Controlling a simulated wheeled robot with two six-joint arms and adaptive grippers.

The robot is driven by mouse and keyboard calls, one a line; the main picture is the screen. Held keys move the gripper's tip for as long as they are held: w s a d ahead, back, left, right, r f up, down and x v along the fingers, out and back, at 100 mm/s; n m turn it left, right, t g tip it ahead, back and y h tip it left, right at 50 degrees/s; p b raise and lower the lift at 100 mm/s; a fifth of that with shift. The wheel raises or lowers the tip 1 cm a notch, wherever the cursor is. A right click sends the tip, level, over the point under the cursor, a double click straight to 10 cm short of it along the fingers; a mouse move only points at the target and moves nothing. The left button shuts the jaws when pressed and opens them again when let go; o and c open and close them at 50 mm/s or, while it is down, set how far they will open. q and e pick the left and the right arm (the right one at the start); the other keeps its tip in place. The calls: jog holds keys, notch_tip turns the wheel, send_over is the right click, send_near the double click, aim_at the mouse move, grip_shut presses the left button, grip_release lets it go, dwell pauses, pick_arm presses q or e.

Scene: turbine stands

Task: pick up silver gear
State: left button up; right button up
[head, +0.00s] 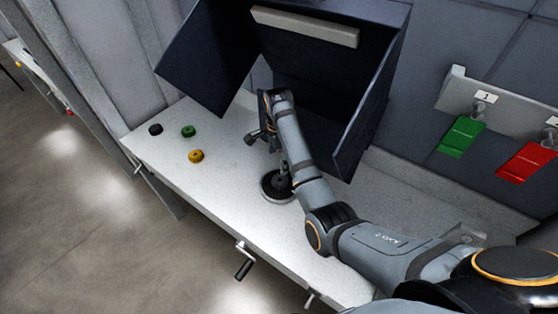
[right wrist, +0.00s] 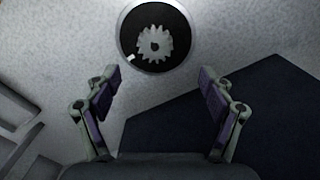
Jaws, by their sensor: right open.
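The silver gear (right wrist: 152,42) is a small toothed wheel with a dark hole in its middle. It lies on a round black disc with a pale rim (right wrist: 127,48), at the top middle of the right wrist view. In the head view the round disc (head: 266,189) stands on the light bench, partly hidden by my right arm; the gear's teeth cannot be made out there. My right gripper (right wrist: 160,78) is open and empty, its fingers apart, with the gear beyond the fingertips. In the head view it (head: 263,141) hangs above the bench, left of the disc's top. My left gripper is not in view.
A black (head: 155,129), a green (head: 188,131) and a yellow (head: 195,156) round piece lie at the bench's left. A dark open-fronted box (head: 215,65) stands behind my arm. Green (head: 461,137) and red (head: 528,161) tags hang at right. A crank (head: 244,268) juts from the front edge.

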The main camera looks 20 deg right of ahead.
aim_at(280, 180)
jog(key=shift+s+a+f+p, duration=0.15)
jog(key=shift+s+f+p, duration=0.1)
jog(key=shift+s+f, duration=0.3)
jog(key=shift+s+a+f+p, duration=0.15)
jog(key=shift+s+f+p, duration=0.1)
jog(key=shift+s+f, duration=0.25)
jog(key=shift+w+d+f, duration=0.1)
jog(key=shift+w+f, duration=0.15)
jog(key=shift+f, duration=0.3)
jog(key=shift+w+d+f, duration=0.1)
jog(key=shift+w+f, duration=0.1)
jog(key=shift+f, duration=0.35)
jog(key=shift+w+d+f+p, duration=0.1)
jog(key=shift+d+f+p, duration=0.1)
jog(key=shift+f+p, duration=0.6)
notch_tip(280, 180, down, 4)
jog(key=shift+r, duration=0.2)
jog(key=shift+f, duration=0.1)
jog(key=c, duration=1.6)
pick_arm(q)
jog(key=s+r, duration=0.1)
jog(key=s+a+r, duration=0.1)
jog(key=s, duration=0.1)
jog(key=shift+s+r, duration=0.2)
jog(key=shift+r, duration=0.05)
pick_arm(e)
grip_shut()
